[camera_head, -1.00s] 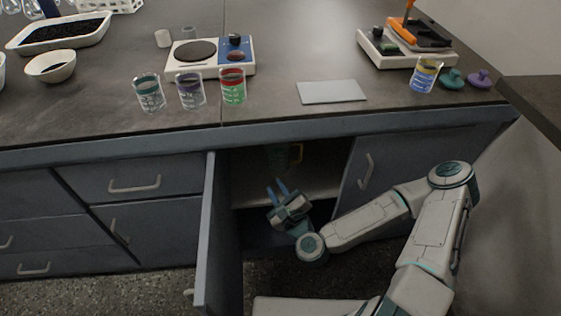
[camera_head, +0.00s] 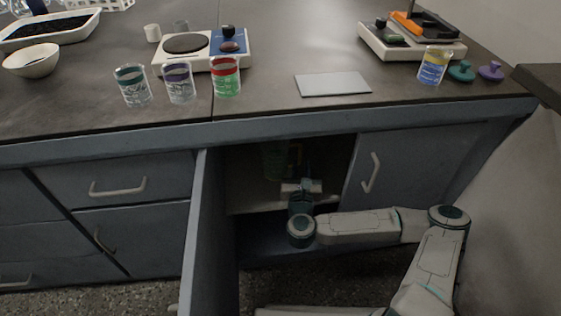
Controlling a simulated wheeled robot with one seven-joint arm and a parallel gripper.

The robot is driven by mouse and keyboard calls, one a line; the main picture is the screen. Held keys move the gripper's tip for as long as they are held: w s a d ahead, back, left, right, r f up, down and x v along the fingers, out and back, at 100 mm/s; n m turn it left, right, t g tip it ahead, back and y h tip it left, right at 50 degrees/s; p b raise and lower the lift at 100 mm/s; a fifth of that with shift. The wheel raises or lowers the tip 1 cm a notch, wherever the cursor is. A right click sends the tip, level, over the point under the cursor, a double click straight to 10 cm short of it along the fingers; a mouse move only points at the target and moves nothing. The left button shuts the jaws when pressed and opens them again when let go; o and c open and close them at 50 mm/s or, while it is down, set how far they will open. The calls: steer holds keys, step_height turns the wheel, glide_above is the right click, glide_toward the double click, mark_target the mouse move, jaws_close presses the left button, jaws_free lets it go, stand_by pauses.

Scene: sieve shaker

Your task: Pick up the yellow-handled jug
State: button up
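The jug (camera_head: 275,160) stands in the shadow inside the open cabinet, a dim greenish shape. Its yellow handle (camera_head: 297,152) is on its right side and shows only faintly. My gripper (camera_head: 300,170) reaches into the cabinet opening, pointing inward, just in front of and below the handle. Its blue fingers look apart and nothing is seen held in them. Whether they are around the handle or touch it is too dark to tell.
The open cabinet door (camera_head: 203,235) stands left of my gripper; the closed door (camera_head: 390,180) is to the right. The counter (camera_head: 280,115) above carries several beakers, a hotplate (camera_head: 190,50), a grey plate (camera_head: 333,84) and a balance-like device (camera_head: 400,45).

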mark_target(300, 153)
steer(key=w, duration=0.1)
steer(key=w+b, duration=0.1)
steer(key=w, duration=0.1)
steer(key=w+b, duration=0.1)
steer(key=shift+w+a+f, duration=0.1)
steer(key=shift+w+f, duration=0.3)
steer(key=shift+w+r, duration=0.1)
steer(key=shift+w, duration=0.4)
steer(key=shift+r, duration=0.1)
jaws_close()
